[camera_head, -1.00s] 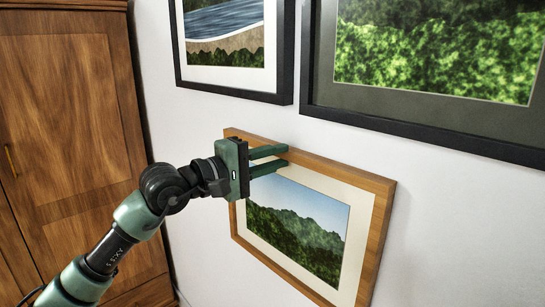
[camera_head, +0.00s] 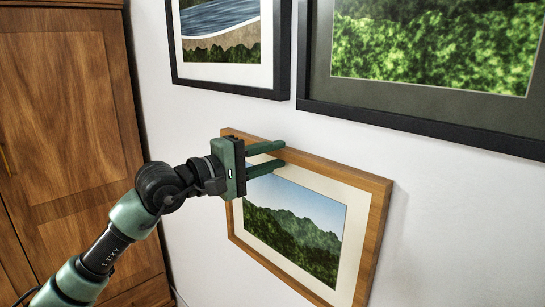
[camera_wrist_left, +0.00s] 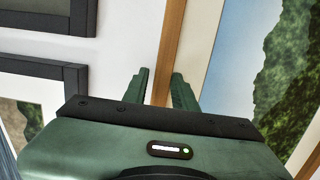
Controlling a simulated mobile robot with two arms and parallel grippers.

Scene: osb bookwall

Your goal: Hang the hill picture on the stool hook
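The hill picture (camera_head: 377,235) has a light wooden frame, a cream mat and green hills under blue sky. In the head view it is below two dark-framed pictures, against a white wall. My left gripper (camera_head: 284,154) is shut on the top rail of its frame, near the top left corner, with one finger lying across the front. In the left wrist view the wooden rail (camera_wrist_left: 170,45) runs between the two fingers (camera_wrist_left: 160,90). Whether the back touches the wall is hidden. The stool hook and my right gripper are not in view.
A dark-framed water picture (camera_head: 224,87) and a larger dark-framed green picture (camera_head: 430,125) hang just above. A wooden wardrobe (camera_head: 70,110) stands at the left. Bare white wall (camera_head: 460,230) lies to the right of the hill picture.

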